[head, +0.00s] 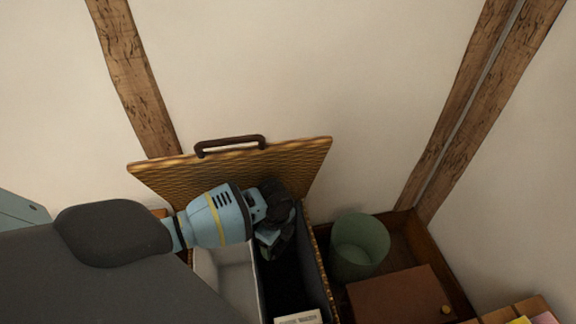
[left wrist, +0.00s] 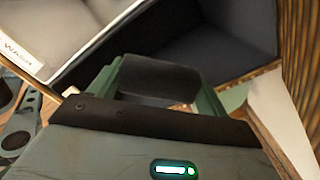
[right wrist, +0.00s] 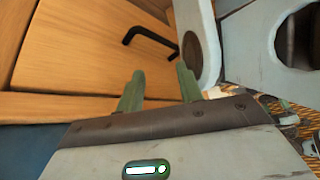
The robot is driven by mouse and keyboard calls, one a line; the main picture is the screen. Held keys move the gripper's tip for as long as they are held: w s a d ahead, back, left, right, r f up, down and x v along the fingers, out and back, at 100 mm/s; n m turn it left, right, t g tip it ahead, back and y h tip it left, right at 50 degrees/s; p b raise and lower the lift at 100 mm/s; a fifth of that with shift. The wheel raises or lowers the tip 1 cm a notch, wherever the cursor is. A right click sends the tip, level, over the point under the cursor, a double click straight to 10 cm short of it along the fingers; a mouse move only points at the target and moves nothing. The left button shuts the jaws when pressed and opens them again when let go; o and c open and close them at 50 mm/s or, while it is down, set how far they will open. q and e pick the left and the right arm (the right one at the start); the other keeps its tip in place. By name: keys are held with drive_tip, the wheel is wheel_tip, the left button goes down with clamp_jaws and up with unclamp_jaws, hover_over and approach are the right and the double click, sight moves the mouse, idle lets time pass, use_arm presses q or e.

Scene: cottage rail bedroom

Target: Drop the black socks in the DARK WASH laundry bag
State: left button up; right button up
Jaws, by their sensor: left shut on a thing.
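The black socks (head: 277,196) are a dark bundle in the jaws of my left gripper (head: 272,232), over the open hamper. In the left wrist view the socks (left wrist: 155,80) fill the space between the fingers. The dark-lined bag (head: 289,275) is the hamper's right compartment; the held bundle is above its back part. A white label (head: 298,318) on its front edge is cut off by the frame and hard to read. The left compartment has a light lining (head: 228,275). My right gripper (right wrist: 158,92) is open and empty, and shows only in the right wrist view.
The wicker lid (head: 300,165) stands open behind the hamper, with a brown handle (head: 230,145). A green bin (head: 359,246) stands just right of the hamper, beside a brown box (head: 400,298). A wooden front with a black handle (right wrist: 150,38) is near my right gripper.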

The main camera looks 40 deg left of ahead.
use_arm(q)
wheel_tip(320, 180, down, 4)
drive_tip(key=b, duration=0.3)
drive_tip(key=shift+b, duration=0.35)
drive_tip(key=shift+f+b, duration=0.55)
drive_tip(key=shift+b, duration=0.15)
drive_tip(key=o, duration=1)
drive_tip(key=shift+r, duration=0.1)
